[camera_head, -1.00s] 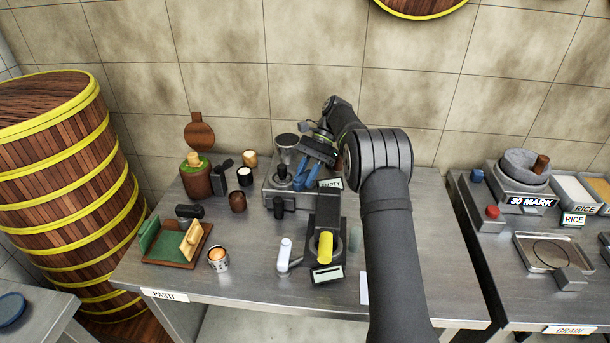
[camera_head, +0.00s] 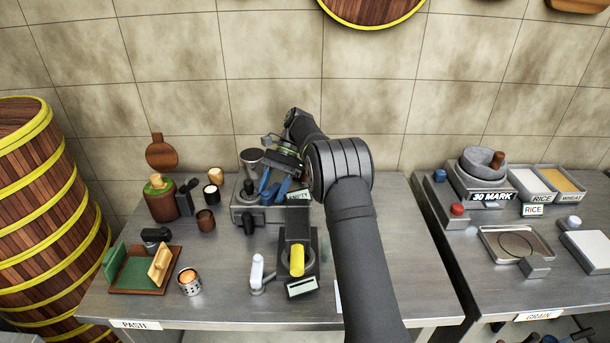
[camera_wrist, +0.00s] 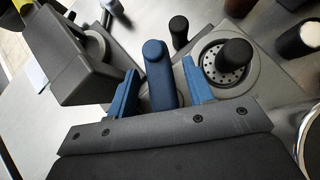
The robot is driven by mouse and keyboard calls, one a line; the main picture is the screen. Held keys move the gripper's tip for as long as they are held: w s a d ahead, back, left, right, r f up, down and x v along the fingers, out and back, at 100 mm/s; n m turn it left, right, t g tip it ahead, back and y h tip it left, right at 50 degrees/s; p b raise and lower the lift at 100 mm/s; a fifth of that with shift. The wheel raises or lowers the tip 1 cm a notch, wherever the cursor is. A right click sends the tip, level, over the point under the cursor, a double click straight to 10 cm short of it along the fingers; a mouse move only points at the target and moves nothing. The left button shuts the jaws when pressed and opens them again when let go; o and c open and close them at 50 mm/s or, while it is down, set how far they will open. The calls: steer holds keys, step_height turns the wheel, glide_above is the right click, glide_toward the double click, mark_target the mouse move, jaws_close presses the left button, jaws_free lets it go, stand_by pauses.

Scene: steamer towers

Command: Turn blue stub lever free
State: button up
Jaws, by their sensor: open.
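The blue stub lever (camera_wrist: 158,75) is a thick rounded peg in the wrist view, rising from a grey box. My gripper (camera_wrist: 161,67) is open, with one blue finger on each side of the lever. A narrow gap shows on both sides, wider at the right finger. In the head view my gripper (camera_head: 273,190) hangs over the grey box (camera_head: 247,215) near the "EMPTY" label (camera_head: 298,196). There the fingers and the lever share the same blue and I cannot clearly separate them. The lever's base is partly hidden in the wrist view.
A black knob (camera_wrist: 234,57) on a perforated round plate stands right of the lever. A smaller black knob (camera_wrist: 178,30) stands beyond it. A grey block with a yellow part (camera_wrist: 30,20) is close on the left. Cups and a brown jar (camera_head: 161,203) stand left of the box.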

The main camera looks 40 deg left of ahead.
steer(key=m+y, duration=0.4)
steer(key=m, duration=0.1)
steer(key=shift+a, duration=0.4)
steer(key=m+y, duration=0.1)
steer(key=m+t+y, duration=0.1)
steer(key=m, duration=0.1)
steer(key=m+y, duration=0.1)
steer(key=m, duration=0.1)
steer(key=shift+w+a+t+y, duration=0.15)
steer(key=shift+a+t+y, duration=0.2)
steer(key=shift+t+y, duration=0.05)
steer(key=v, duration=1.8)
steer(key=w+d+r+m+t+y, duration=0.1)
steer(key=w+d+m+t, duration=0.2)
steer(key=d, duration=1.2)
steer(key=w+t, duration=0.1)
steer(key=w, duration=0.1)
steer(key=shift+w+t+y, duration=0.4)
